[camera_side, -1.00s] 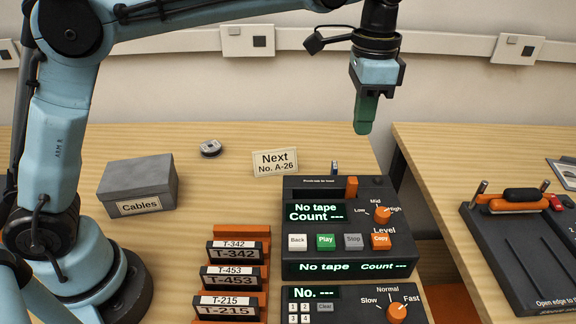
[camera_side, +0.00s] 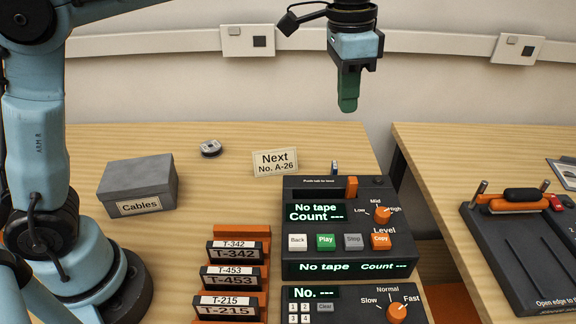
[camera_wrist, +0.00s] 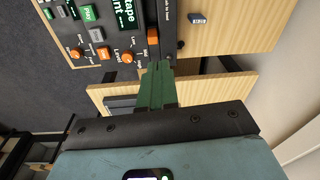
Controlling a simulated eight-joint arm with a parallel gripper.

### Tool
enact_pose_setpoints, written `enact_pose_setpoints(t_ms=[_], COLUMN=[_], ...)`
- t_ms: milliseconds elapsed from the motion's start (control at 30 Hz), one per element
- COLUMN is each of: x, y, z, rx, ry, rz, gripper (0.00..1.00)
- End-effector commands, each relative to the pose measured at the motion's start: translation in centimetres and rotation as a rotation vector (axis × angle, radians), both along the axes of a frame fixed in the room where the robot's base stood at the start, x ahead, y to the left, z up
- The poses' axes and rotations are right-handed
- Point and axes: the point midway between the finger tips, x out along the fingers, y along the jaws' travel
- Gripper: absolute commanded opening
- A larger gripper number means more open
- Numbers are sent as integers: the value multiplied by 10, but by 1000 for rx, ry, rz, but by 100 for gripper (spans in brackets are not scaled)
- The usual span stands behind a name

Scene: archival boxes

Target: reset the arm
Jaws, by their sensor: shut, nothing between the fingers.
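My gripper (camera_side: 348,108) hangs in the air above the back of the tape machine, its green fingers pointing down. The fingers are together with nothing between them. In the wrist view my gripper (camera_wrist: 157,66) shows its green fingers side by side. The dark tape machine (camera_side: 348,238) stands on the wooden table below, with "No tape" and "Count ---" on its displays. It also shows in the wrist view (camera_wrist: 106,54).
A rack holds tapes labelled T-342, T-453 and T-215 (camera_side: 232,281). A grey "Cables" box (camera_side: 138,186), a small round object (camera_side: 210,148) and a "Next No. A-26" card (camera_side: 275,162) stand nearby. A second keypad unit (camera_side: 355,308) is in front. A black device (camera_side: 520,250) sits on the right table.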

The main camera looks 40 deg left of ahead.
Motion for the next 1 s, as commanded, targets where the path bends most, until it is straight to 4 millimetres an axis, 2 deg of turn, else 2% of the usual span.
enact_pose_setpoints(t_ms=[33, 267, 467, 600, 800, 1000], x=[-7, -41, -76, -102, -132, -144], y=[13, 58, 92, 113, 133, 141], z=[0, -10, -33, -57, -91, -107], rx=[-11, -64, -113, -148, -190, -210], ry=[-27, -163, -280, -362, -460, -505], rz=[41, 221, 375, 479, 597, 649], gripper=[0, 0, 0, 0, 0, 0])
